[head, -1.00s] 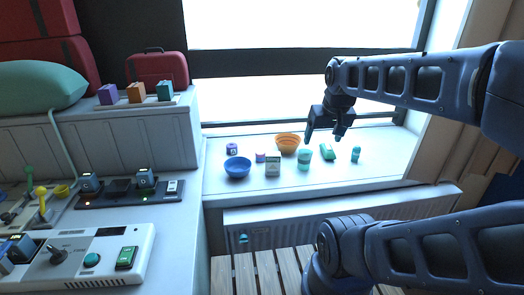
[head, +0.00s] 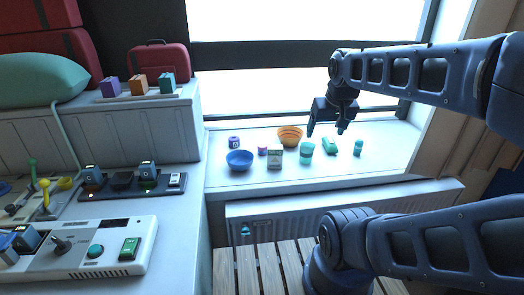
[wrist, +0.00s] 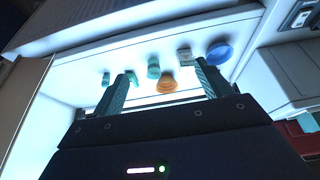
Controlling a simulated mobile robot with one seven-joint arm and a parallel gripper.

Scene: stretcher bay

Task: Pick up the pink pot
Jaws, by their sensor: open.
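The pink pot (head: 262,150) is a small pinkish-purple pot. It stands on the white window sill in the head view, between the blue bowl and a small grey-white box. I cannot make it out in the wrist view; my right finger may hide it. My gripper (head: 326,128) is open and empty, above the sill and to the right of the pot.
On the sill (head: 390,160) stand a blue bowl (head: 239,160), an orange bowl (head: 290,134), a box (head: 276,155), a purple container (head: 234,141), a teal cup (head: 306,149) and other green items (head: 330,146). A white cabinet (head: 150,125) bounds the sill on the left.

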